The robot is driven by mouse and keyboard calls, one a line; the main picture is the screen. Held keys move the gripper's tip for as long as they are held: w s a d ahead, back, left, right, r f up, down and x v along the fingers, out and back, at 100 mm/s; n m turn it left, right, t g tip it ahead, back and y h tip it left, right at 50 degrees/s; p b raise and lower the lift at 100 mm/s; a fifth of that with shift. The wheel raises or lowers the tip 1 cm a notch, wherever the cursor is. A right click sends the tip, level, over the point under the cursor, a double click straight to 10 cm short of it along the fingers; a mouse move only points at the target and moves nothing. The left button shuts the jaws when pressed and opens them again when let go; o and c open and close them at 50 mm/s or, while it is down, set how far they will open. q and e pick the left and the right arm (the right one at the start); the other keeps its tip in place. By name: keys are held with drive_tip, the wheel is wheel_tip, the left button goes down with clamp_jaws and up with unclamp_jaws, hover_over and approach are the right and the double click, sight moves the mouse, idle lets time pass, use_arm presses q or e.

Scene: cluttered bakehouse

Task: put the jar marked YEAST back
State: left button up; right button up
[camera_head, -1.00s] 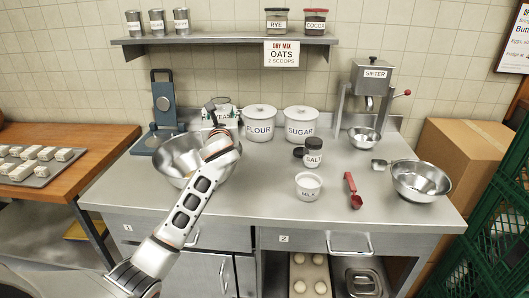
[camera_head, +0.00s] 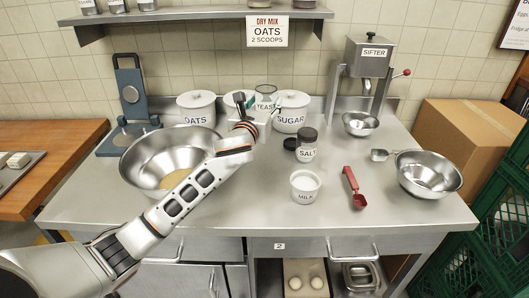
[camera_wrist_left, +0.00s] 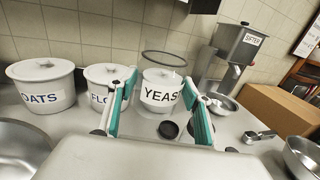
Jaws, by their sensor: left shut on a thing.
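The jar marked YEAST (camera_head: 265,104) is a clear jar with its label facing me. My left gripper (camera_head: 257,108) is shut on it, with a finger on each side. The jar is in front of the FLOUR and SUGAR canisters, toward the back of the steel counter. In the left wrist view the YEAST jar (camera_wrist_left: 162,92) stands between the green finger pads (camera_wrist_left: 160,100), its round rim above them. I cannot tell whether its base touches the counter. The wall shelf (camera_head: 200,16) is at the top. My right gripper is not in view.
OATS (camera_head: 196,109), FLOUR (camera_wrist_left: 104,77) and SUGAR (camera_head: 290,121) canisters line the back. A large bowl (camera_head: 140,160) is left of the arm. The SALT jar (camera_head: 307,147), MILK cup (camera_head: 305,187), red scoop (camera_head: 352,187) and sifter (camera_head: 368,65) are to the right.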

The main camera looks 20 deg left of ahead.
use_arm(q)
wheel_tip(320, 180, down, 16)
drive_tip(key=b, duration=0.4)
drive_tip(key=shift+f, duration=0.55)
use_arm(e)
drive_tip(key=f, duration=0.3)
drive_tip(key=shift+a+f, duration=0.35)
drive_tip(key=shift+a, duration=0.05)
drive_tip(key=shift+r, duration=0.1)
use_arm(q)
drive_tip(key=shift+f, duration=0.15)
drive_tip(key=o, duration=1)
drive_tip(key=shift+o, duration=0.6)
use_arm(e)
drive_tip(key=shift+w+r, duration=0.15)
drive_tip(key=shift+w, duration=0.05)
